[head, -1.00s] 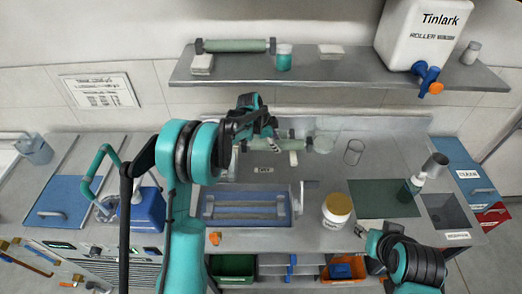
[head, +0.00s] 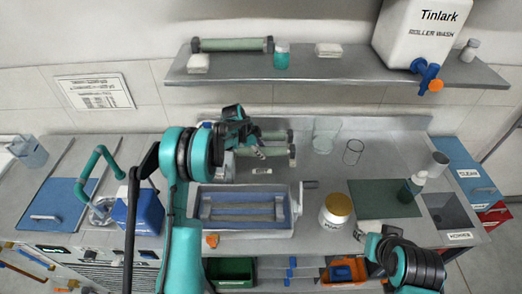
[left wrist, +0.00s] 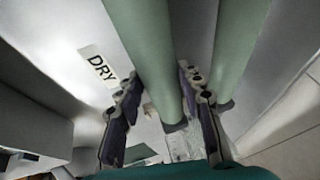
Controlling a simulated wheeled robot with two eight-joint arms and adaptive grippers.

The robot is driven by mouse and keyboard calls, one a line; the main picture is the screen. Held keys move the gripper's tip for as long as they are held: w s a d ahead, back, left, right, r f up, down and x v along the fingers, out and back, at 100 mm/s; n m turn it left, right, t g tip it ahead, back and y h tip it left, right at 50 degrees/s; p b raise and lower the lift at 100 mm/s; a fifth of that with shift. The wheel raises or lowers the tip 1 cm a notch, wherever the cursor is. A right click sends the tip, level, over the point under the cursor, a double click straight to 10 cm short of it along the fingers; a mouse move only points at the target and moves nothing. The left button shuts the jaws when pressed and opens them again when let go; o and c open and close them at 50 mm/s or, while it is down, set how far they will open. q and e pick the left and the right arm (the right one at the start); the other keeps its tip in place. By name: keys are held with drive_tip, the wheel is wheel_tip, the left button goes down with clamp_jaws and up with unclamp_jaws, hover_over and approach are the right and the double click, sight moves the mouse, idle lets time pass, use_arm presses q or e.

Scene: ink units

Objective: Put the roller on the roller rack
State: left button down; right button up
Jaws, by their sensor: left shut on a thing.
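Two green rollers lie side by side at the back of the counter, one behind the other. My left gripper (head: 240,128) is at their left part. In the left wrist view its fingers (left wrist: 162,120) are shut on the nearer green roller (left wrist: 150,45), which also shows in the head view (head: 272,153). The other green roller (left wrist: 238,45) lies outside the fingers, alongside. The roller rack (head: 262,171), labelled DRY, is under or beside them; I cannot tell whether the held roller touches it. My right gripper (head: 362,236) is low at the right, its jaws unclear.
A blue tray (head: 243,231) sits in front of the rack. A blue container (head: 140,212) is at left. The shelf above holds another roller (head: 232,45) and a wash tank (head: 430,35).

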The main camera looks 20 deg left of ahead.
sight(254, 153)
use_arm(q)
drive_tip(key=shift+f, duration=0.15)
drive_tip(key=c, duration=1)
unclamp_jaws()
drive_tip(key=shift+r, duration=0.35)
drive_tip(key=p+v, duration=0.1)
drive_tip(key=v, duration=0.6)
drive_tip(key=shift+s+p, duration=0.1)
drive_tip(key=shift+p, duration=0.2)
drive_tip(key=shift+a, duration=0.1)
